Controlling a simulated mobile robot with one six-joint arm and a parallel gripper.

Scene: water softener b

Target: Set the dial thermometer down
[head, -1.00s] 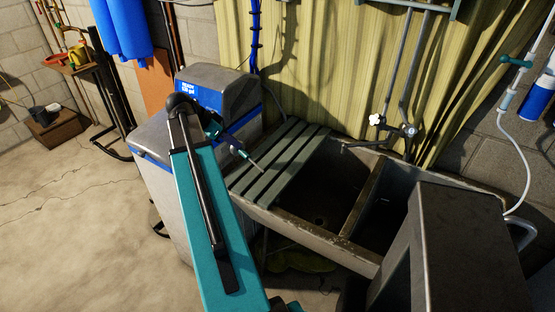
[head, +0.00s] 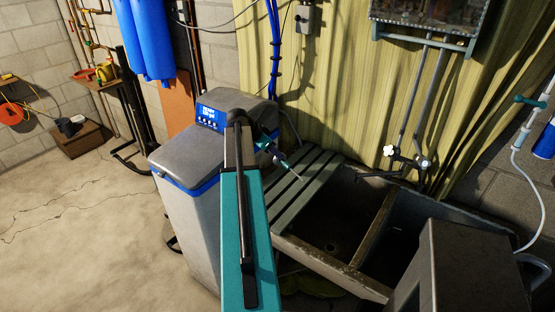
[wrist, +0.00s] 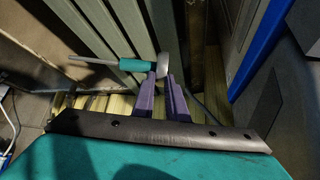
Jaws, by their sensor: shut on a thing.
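The dial thermometer has a teal sleeve (wrist: 136,65), a thin metal probe pointing left and a round grey head (wrist: 164,72). It also shows in the head view (head: 283,161), its probe slanting down to the right. My gripper (wrist: 160,84), with purple fingers, is shut on it near the head end. In the head view my gripper (head: 270,147) is beside the softener's back right corner. The thermometer is over the grey-green slatted board (head: 305,185). Whether the probe touches the slats I cannot tell. The dial face is hidden.
The grey water softener (head: 190,160) with a blue band stands left of the board. The stone sink (head: 322,222) with a divider lies to the right, its taps (head: 405,158) behind. A yellow-green curtain hangs at the back. The slats are otherwise bare.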

